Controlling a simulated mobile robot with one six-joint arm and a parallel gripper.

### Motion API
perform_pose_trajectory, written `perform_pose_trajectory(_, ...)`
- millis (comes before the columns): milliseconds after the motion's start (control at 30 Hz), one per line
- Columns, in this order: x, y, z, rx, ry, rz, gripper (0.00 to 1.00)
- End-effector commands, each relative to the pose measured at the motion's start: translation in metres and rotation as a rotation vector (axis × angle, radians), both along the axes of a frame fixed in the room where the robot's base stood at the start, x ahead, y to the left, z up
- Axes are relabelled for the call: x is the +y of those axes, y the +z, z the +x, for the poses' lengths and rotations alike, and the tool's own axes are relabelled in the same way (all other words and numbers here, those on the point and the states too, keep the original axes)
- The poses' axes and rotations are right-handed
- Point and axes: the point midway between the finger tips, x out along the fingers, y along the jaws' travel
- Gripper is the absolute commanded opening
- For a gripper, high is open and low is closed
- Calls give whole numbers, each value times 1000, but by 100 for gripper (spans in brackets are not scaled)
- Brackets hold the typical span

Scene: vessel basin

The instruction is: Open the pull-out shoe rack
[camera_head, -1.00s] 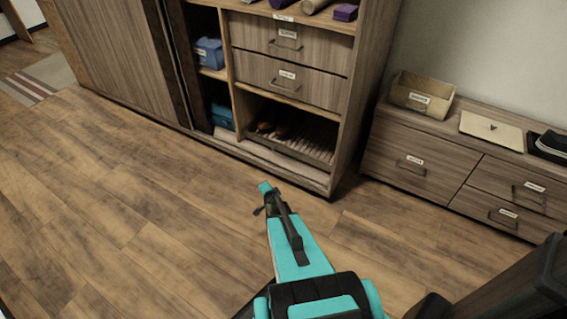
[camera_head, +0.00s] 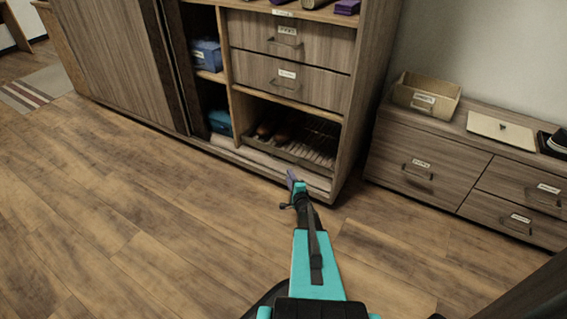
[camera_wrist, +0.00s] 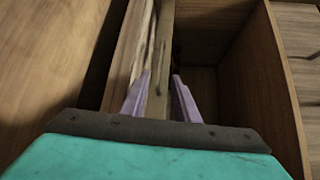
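The pull-out shoe rack (camera_head: 312,148) is a slatted tray with dark brown shoes on it, in the lowest right bay of the wooden cabinet. It appears to sit inside the bay. My gripper (camera_head: 291,178) is at the rack's front edge, low down. In the wrist view my gripper (camera_wrist: 159,84) has its two lilac fingers apart, one on each side of a thin wooden rail (camera_wrist: 160,55), which looks like the rack's front. A gap shows between the rail and the right finger. Whether the left finger touches the rail, I cannot tell.
Two closed drawers (camera_head: 290,78) are above the rack. A low drawer unit (camera_head: 409,160) stands to the right. The wooden floor (camera_head: 130,190) in front is clear.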

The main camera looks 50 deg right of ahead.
Motion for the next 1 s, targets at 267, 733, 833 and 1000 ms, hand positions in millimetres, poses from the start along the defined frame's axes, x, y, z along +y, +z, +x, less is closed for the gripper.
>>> perform_pose_trajectory(267,-3,-3,6,1,0,0,28)
perform_pose_trajectory(733,-29,-12,52,0,1,-1,28)
perform_pose_trajectory(833,-36,-13,63,2,1,-1,28)
perform_pose_trajectory(1000,-46,-17,81,2,1,-1,28)
